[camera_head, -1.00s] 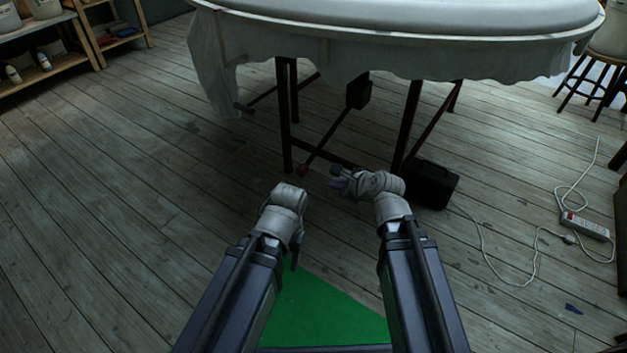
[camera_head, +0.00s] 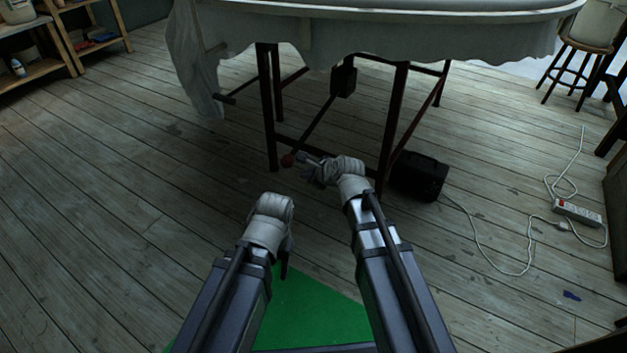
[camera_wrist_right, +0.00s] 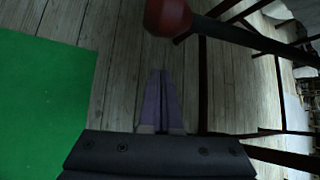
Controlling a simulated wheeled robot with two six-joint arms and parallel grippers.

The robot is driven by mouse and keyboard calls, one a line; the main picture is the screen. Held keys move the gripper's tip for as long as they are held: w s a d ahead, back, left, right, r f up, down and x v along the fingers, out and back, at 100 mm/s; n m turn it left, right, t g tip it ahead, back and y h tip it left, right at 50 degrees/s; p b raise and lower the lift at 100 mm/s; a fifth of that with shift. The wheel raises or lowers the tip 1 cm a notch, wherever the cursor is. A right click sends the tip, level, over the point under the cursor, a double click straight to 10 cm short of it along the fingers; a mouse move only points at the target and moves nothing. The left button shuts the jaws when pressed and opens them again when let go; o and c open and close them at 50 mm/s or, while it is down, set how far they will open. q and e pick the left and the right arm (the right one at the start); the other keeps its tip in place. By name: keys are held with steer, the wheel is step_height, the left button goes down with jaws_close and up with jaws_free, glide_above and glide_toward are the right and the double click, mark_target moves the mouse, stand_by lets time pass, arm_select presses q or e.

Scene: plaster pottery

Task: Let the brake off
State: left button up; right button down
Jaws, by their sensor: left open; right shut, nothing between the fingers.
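A dark lever (camera_head: 315,126) with a red knob (camera_head: 287,160) at its low end slants down from a black box (camera_head: 344,82) under the round table. The knob (camera_wrist_right: 168,17) shows large at the top of the right wrist view. My right gripper (camera_head: 301,158) is shut with nothing in it, close beside the knob. In the right wrist view its fingertips (camera_wrist_right: 160,73) point toward the knob, with a gap in the picture. My left gripper (camera_head: 284,270) points down, open and empty, nearer to me. Its fingers are small and partly hidden.
The table's dark legs (camera_head: 393,125) and crossbars stand around the lever. A black case (camera_head: 419,176) sits right of the legs, with a white cable to a power strip (camera_head: 577,213). A stool (camera_head: 580,60) stands at right. The left floor is clear.

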arm_select(q)
steer(key=shift+r+p, duration=1.15)
steer(key=shift+r, duration=0.55)
arm_select(e)
steer(key=shift+s+a+r, duration=0.15)
steer(key=shift+a+r, duration=0.4)
steer(key=shift+r, duration=0.3)
steer(key=shift+s+a+r, duration=0.1)
steer(key=shift+a+r, duration=0.45)
steer(key=shift+r, duration=0.3)
steer(key=shift+r, duration=0.1)
arm_select(q)
step_height(320, 180, up, 12)
steer(key=p, duration=1.1)
steer(key=shift+f, duration=0.25)
arm_select(e)
step_height(320, 180, up, 10)
steer(key=s+m+g+y, duration=0.1)
steer(key=shift+a+g, duration=0.4)
steer(key=shift+a, duration=0.05)
steer(key=shift+r, duration=0.1)
arm_select(q)
steer(key=shift+f, duration=0.1)
